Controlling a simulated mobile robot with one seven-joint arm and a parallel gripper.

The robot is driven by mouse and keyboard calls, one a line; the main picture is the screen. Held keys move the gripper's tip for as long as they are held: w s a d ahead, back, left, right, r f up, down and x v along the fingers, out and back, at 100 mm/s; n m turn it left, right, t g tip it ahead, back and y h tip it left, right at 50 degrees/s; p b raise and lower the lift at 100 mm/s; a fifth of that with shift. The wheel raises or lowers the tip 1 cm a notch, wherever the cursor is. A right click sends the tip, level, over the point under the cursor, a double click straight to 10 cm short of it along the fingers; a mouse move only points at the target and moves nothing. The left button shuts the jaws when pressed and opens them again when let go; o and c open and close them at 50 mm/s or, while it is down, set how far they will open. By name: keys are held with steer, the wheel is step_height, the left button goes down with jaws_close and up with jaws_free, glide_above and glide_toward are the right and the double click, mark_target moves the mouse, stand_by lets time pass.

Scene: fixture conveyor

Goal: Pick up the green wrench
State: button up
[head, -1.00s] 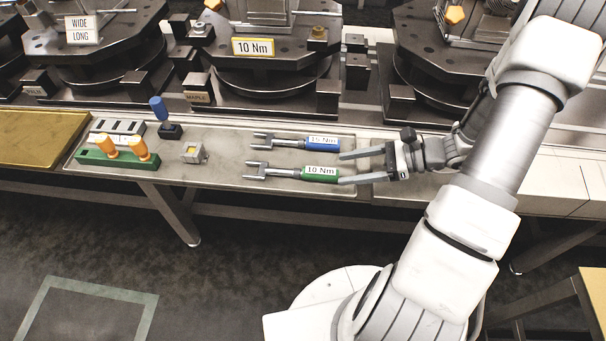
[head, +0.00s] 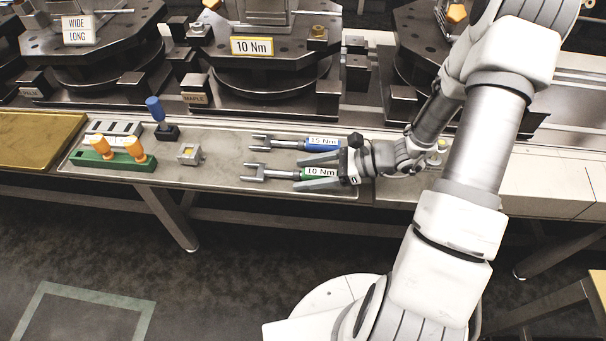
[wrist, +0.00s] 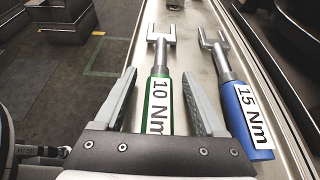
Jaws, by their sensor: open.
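The green wrench (head: 283,173), labelled 10 Nm, lies on the grey bench with its open jaw toward the left in the head view. In the wrist view the green wrench (wrist: 161,86) runs between the two open fingers, its jaw pointing away. My gripper (head: 298,172) is open, with one finger on each side of the green handle. In the wrist view my gripper (wrist: 163,92) shows gaps between both fingers and the handle. The handle's rear end is hidden behind the gripper body.
A blue wrench (head: 315,143) labelled 15 Nm lies parallel just behind the green one, close to a finger; it shows at right in the wrist view (wrist: 238,108). A small metal block (head: 190,154) and a green holder with orange-handled pieces (head: 103,159) stand further left.

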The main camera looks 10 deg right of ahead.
jaws_close()
stand_by(1.3)
